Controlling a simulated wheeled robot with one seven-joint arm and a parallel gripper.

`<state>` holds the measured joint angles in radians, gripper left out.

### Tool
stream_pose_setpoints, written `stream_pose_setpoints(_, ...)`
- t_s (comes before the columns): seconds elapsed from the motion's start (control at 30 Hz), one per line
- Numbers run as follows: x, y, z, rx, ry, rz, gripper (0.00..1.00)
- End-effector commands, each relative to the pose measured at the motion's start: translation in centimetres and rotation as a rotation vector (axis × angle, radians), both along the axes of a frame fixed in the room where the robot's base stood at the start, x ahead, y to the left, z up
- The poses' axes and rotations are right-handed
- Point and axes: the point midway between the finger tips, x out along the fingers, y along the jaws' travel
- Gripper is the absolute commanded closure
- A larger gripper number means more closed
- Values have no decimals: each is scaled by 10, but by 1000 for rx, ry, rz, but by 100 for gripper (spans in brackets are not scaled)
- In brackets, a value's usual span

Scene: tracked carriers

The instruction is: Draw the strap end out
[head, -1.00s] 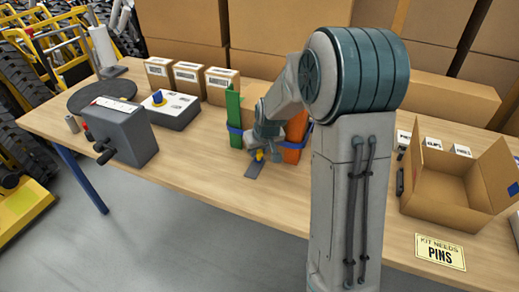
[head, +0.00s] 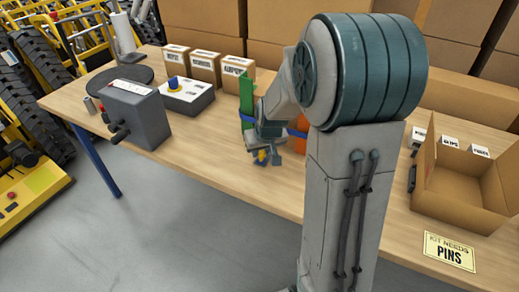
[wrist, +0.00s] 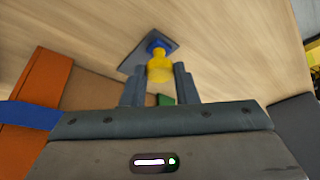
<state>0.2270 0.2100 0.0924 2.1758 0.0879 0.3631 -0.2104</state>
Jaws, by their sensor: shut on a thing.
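A blue strap (wrist: 28,114) runs across an orange corner piece (wrist: 42,82) on a carton (wrist: 98,92) in the wrist view. A green corner piece (head: 246,100) shows at the carton's left in the head view. A yellow tab (wrist: 160,66) with a blue part (wrist: 156,46) behind it stands over a dark flat plate (wrist: 136,58). My gripper (wrist: 158,72) is shut on the yellow tab, one finger on each side. In the head view my gripper (head: 265,153) is low in front of the carton, and my arm hides much of the carton.
A grey crank box (head: 138,115) and a control box (head: 187,97) stand to the left on the table. An open carton (head: 462,195) and a "KIT NEEDS PINS" sign (head: 449,252) are at the right. Bare tabletop (head: 215,150) lies left of my gripper.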

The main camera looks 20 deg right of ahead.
Motion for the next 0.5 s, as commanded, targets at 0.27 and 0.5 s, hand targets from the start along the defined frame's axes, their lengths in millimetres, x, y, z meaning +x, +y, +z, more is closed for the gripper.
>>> stream_pose_setpoints(0.27, -2, 2, -1, 3, 7, 3, 52)
stream_pose_setpoints(0.5, -3, 2, 5, 1, 4, 2, 52)
